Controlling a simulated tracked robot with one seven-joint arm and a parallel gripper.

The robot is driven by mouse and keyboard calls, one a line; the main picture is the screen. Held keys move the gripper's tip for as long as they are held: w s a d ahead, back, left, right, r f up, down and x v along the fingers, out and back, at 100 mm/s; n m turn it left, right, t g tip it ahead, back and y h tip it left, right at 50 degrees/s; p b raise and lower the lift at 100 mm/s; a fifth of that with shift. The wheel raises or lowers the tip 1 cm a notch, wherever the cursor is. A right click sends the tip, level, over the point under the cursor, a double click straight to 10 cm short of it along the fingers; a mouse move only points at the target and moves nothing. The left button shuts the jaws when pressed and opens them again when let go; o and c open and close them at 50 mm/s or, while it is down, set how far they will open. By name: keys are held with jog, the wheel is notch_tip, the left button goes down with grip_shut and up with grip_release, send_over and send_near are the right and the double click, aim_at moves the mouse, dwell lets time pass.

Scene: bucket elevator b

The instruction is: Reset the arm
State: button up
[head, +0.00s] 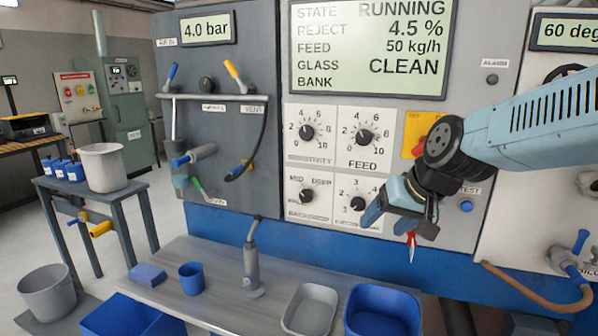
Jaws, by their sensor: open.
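My arm reaches in from the right edge in front of the control panel (468,130). My gripper (398,222) is open and hangs with its fingers pointing down, in front of the panel's lower part. It is right of the lower dials. I see nothing between the fingers. A small red pointed piece (411,246) shows just below the gripper; I cannot tell whether it belongs to it. The wrist partly covers a yellow plate with a red part (416,130).
The display (368,45) reads RUNNING and CLEAN. Below are a grey bench (215,270) with a blue cup (191,277), a grey stand (252,270), a grey tray (310,308) and a blue bin (382,310). A hose (530,298) runs at lower right.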

jog(key=s+d+r+h, duration=0.3)
jog(key=s+d, duration=0.3)
jog(key=s, duration=0.3)
jog(key=shift+s+d+r+h, duration=0.25)
jog(key=shift+s+r+h, duration=0.05)
jog(key=shift+s+r, duration=0.15)
